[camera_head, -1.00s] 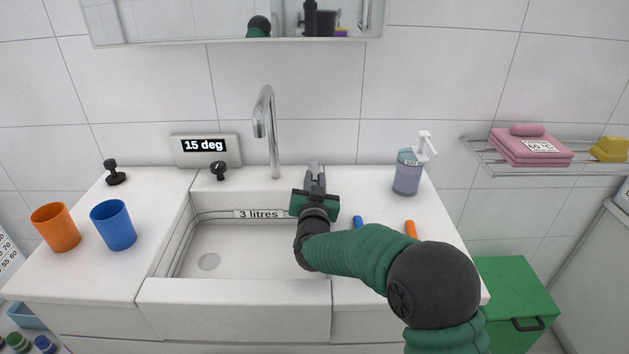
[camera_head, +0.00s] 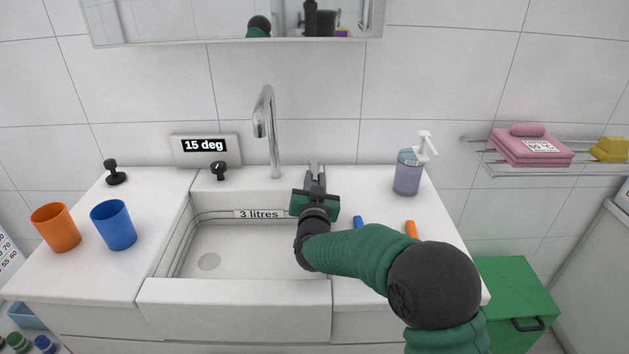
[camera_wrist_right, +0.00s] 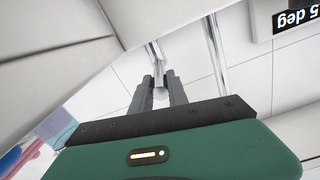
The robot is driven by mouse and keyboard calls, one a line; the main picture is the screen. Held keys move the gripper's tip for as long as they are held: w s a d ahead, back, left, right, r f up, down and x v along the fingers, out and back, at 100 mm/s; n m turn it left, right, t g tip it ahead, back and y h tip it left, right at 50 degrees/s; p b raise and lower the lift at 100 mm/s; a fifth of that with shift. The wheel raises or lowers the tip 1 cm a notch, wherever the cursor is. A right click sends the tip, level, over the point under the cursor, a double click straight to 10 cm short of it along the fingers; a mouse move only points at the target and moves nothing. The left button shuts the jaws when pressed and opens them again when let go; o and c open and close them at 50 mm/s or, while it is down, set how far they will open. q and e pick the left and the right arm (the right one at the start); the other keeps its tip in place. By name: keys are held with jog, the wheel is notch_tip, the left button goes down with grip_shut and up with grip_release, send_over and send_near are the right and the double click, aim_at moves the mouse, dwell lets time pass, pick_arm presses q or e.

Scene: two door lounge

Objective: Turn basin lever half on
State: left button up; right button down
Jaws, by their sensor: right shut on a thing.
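The white basin (camera_head: 235,306) is set in the counter, with a "3 litres" label on its inner back wall. A tall chrome tap (camera_head: 273,130) stands behind it. My right gripper (camera_head: 315,182) is at the basin's back right corner. It is shut on a chrome lever, mostly hidden by the fingers in the head view. In the right wrist view the lever (camera_wrist_right: 159,76) shows between the two grey fingers of my right gripper (camera_wrist_right: 160,88). The lever's exact angle is hard to tell. My left gripper is out of view.
A display (camera_head: 204,149) reads "15 deg", with a black knob (camera_head: 219,171) before it. An orange cup (camera_head: 56,227), a blue cup (camera_head: 113,225) and a black knob (camera_head: 115,173) stand on the left. A soap dispenser (camera_head: 408,176) stands on the right.

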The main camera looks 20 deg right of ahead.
jog(key=shift+s+d+f+n+t+y+b, duration=0.1)
jog(key=shift+d+n+t+y+b, duration=0.2)
jog(key=shift+d+n+y+b, duration=0.55)
jog(key=shift+a+y+b, duration=0.2)
jog(key=shift+y+b, duration=0.15)
jog(key=c, duration=1.3)
grip_release()
jog(key=shift+s, duration=0.1)
jog(key=s+a+p, duration=0.1)
jog(key=s, duration=0.6)
jog(key=shift+s+a, duration=0.15)
